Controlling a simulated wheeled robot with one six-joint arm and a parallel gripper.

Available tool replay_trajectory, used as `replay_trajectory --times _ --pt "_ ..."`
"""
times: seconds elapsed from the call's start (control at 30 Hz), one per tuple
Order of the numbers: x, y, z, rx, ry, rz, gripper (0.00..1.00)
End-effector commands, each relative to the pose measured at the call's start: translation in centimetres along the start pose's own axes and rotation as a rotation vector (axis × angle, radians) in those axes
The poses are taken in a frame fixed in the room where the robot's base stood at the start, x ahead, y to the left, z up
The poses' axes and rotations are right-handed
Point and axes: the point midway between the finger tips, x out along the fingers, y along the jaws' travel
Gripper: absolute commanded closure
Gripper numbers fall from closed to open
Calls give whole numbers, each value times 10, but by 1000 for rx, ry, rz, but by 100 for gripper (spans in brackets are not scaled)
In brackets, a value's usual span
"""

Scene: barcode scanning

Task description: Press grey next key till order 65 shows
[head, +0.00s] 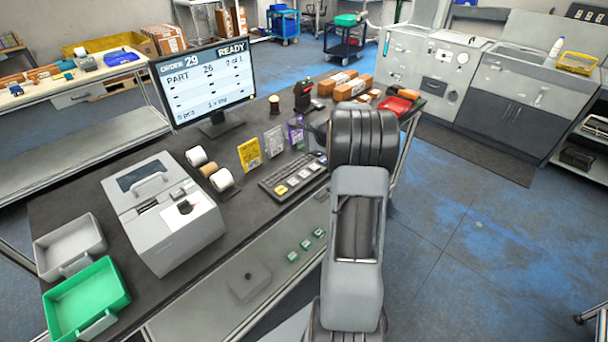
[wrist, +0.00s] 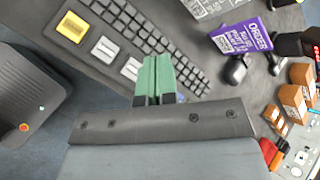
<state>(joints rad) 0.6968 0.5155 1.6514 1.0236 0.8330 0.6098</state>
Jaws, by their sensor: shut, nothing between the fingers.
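The monitor (head: 210,84) in the head view reads order 29, READY, part 26, 0 of 1. The black keyboard (head: 290,176) lies on the dark bench in front of it. In the wrist view the keyboard (wrist: 135,38) has a yellow key (wrist: 71,27) and two pale grey keys, one (wrist: 104,49) beside the yellow one and one (wrist: 131,68) nearer my gripper. I cannot read their labels. My gripper (wrist: 157,64) has green fingers, shut and empty, over the keyboard's edge just right of the nearer pale key. Contact cannot be told. My arm hides the gripper in the head view.
A yellow card (head: 249,154), a grey card (head: 273,141) and a purple card (head: 296,132) stand behind the keyboard. A mouse (wrist: 237,69) lies to its right. A grey printer-like machine (head: 163,210) and rolls stand left. Boxes (head: 352,89) and a red tray (head: 394,106) are at the far right.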

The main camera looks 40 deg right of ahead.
Motion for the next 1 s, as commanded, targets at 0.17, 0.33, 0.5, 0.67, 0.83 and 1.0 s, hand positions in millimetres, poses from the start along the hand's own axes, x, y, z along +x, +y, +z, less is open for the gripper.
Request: replay_trajectory --times 0.17,0.33,0.5,0.67,0.83,1.0 --pt "7 5 -5 0 0 1 100" --pt "18 13 -13 0 0 2 100" --pt "32 24 -23 0 0 2 100" --pt "47 34 -34 0 0 1 100" --pt "58 42 -42 -2 0 0 100" --pt "61 44 -44 -2 0 0 100"
